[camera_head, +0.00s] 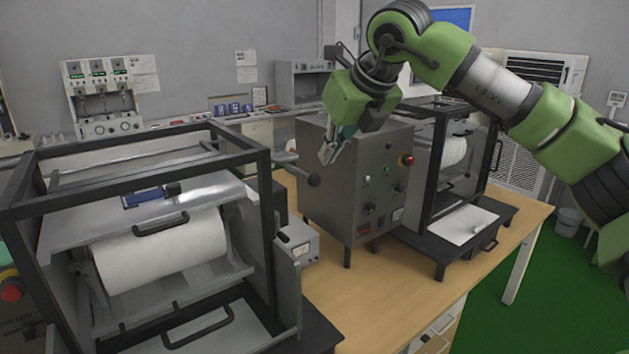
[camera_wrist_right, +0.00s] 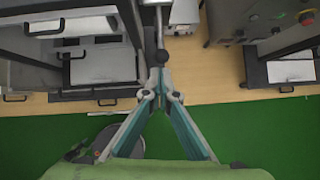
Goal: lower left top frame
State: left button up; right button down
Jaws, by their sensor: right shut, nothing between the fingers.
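The left machine's black top frame (camera_head: 132,136) is a box of dark bars standing upright around a white roll (camera_head: 160,250). A metal plate with a blue label and a black handle (camera_head: 161,223) lie above and on the front of the roll. My right gripper (camera_head: 326,154) is up and right of this frame, in front of the grey control box (camera_head: 358,185). Its fingers are shut and empty. In the right wrist view the fingertips (camera_wrist_right: 160,96) meet just below a black ball knob (camera_wrist_right: 160,57) on a rod. Contact cannot be told. My left gripper is not in view.
A second machine with a black frame (camera_head: 438,150) stands at the right of the wooden table (camera_head: 400,300). A small meter (camera_head: 300,243) sits between the left machine and the control box. Green floor (camera_head: 520,310) is open at the right.

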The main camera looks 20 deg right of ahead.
aim_at(317, 177)
jog(key=shift+d+r, duration=0.1)
jog(key=shift+d, duration=0.05)
jog(key=shift+x, duration=3.4)
